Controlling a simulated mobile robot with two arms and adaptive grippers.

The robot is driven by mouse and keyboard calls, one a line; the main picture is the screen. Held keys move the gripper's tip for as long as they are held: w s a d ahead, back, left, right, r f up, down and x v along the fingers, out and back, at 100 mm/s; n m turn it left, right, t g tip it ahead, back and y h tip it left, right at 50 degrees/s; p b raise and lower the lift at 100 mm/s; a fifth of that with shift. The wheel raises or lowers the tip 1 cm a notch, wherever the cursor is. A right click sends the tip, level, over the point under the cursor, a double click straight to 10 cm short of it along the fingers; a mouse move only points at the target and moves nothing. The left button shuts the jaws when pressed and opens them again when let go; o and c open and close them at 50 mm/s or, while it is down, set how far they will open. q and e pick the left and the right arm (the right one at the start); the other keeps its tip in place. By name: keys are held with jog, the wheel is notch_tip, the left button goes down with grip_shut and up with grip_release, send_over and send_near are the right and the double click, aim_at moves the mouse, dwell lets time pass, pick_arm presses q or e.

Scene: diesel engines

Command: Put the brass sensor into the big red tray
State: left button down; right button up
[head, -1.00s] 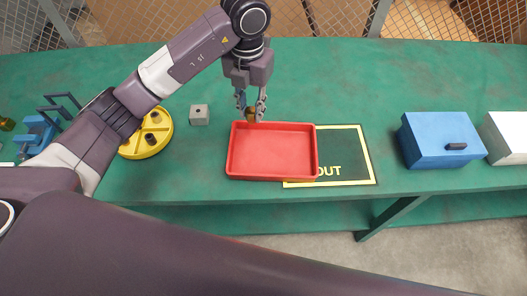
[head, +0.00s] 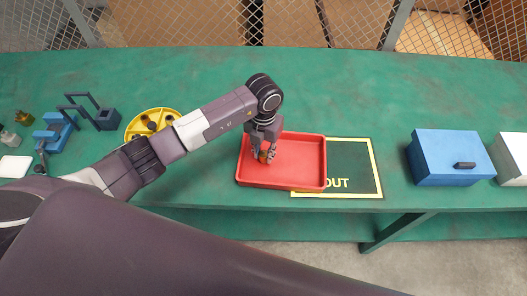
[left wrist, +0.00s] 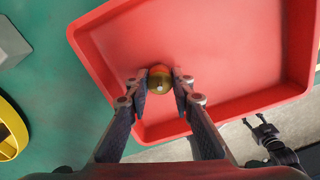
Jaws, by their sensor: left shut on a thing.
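The brass sensor (left wrist: 159,80) is a small golden round piece, held between the fingertips of my left gripper (left wrist: 160,84) in the left wrist view. In the head view my left gripper (head: 264,155) is over the left part of the big red tray (head: 307,163), with the sensor (head: 263,157) at its tips. The fingers hide part of the sensor. I cannot tell whether the sensor touches the tray floor. The tray also fills much of the left wrist view (left wrist: 235,60) and is otherwise empty. My right gripper does not show in the head view.
The tray overlaps a yellow-bordered "OUT" mat (head: 350,165). A blue box (head: 448,160) with a dark handle stands to the right, beside a white box (head: 513,157). A yellow round holder (head: 153,122) and a blue fixture (head: 55,132) are at left. The green bench behind the tray is clear.

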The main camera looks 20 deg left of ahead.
aim_at(264, 154)
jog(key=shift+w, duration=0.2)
pick_arm(q)
jog(key=shift+f, duration=0.1)
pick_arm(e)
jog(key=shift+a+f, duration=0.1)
pick_arm(q)
jog(key=c, duration=2.1)
grip_release()
jog(key=shift+f, duration=0.1)
jog(key=o, duration=0.4)
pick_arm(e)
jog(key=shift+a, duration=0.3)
pick_arm(q)
jog(key=shift+r, duration=0.3)
jog(key=shift+w+r, duration=0.1)
jog(key=shift+r, duration=0.2)
notch_tip(264, 154, up, 11)
jog(key=shift+r+b, duration=0.15)
jog(key=shift+b, duration=1)
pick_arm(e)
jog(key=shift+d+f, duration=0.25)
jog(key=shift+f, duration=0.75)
